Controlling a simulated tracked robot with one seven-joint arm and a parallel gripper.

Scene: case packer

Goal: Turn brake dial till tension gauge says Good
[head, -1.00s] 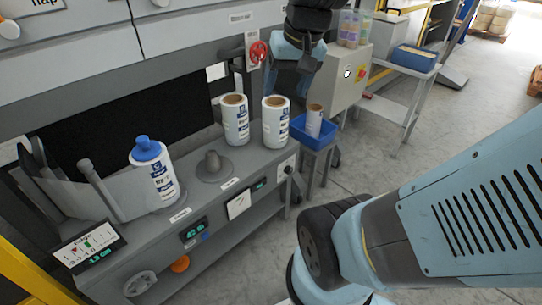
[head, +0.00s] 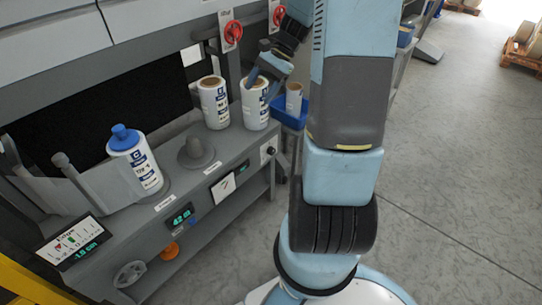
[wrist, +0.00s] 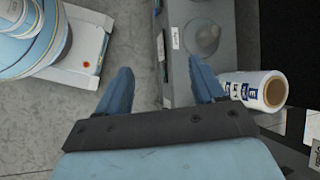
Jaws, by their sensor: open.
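The tension gauge is probably the white square panel with a dark needle-like mark (head: 223,187) on the bench front; no "Good" can be read. A dark display beside it (head: 180,216) shows green digits, about 42. A small black knob on a pale plate (head: 268,151), at the bench front's right end, may be the brake dial; I cannot tell for certain. My gripper (head: 263,84) is open and empty, pointing down near the right-hand label roll (head: 255,104). In the wrist view my gripper (wrist: 160,66) has its fingers spread above the bench edge.
Another label roll (head: 214,103) and a blue-capped roll (head: 136,160) stand on the bench (head: 205,168). A grey handwheel (head: 130,273) and an orange knob (head: 170,251) sit low. A blue bin (head: 291,114) stands right.

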